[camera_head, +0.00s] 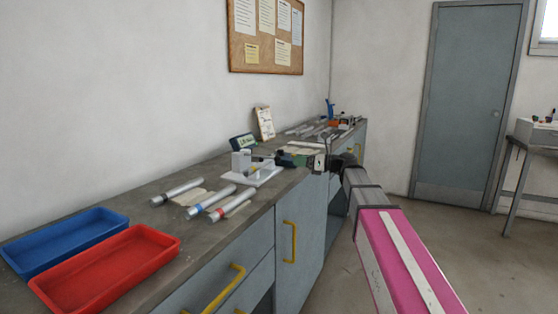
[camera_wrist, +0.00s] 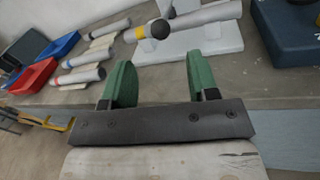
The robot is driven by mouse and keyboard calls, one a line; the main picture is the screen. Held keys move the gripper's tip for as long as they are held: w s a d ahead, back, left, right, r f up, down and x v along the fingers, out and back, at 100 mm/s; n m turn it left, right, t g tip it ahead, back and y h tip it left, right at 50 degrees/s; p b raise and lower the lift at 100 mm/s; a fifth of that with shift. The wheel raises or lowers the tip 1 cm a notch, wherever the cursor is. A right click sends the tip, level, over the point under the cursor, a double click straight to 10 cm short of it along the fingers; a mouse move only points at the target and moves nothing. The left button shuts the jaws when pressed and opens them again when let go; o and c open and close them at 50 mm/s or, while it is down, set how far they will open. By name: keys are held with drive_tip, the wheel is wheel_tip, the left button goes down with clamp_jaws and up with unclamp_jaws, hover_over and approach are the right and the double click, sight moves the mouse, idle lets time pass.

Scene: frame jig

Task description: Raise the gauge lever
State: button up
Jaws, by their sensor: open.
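The gauge (camera_head: 265,175) is a white stand with an upright block on the bench top. Its white base also shows in the wrist view (camera_wrist: 190,45), just beyond my fingers. In the head view my gripper (camera_head: 296,156) is right of the gauge.
Several metal tubes with coloured bands (camera_head: 211,200) lie left of the gauge. A red tray (camera_head: 165,240) and a blue tray (camera_head: 20,243) stand at the near left. A dark blue block (camera_wrist: 292,40) is at the wrist view's right.

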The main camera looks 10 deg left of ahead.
sight(277, 157)
drive_tip(key=a, duration=0.3)
drive_tip(key=w+a, duration=0.1)
drive_tip(key=a, duration=0.5)
drive_tip(key=shift+w+a, duration=0.15)
drive_tip(key=shift+a, duration=0.05)
clamp_jaws()
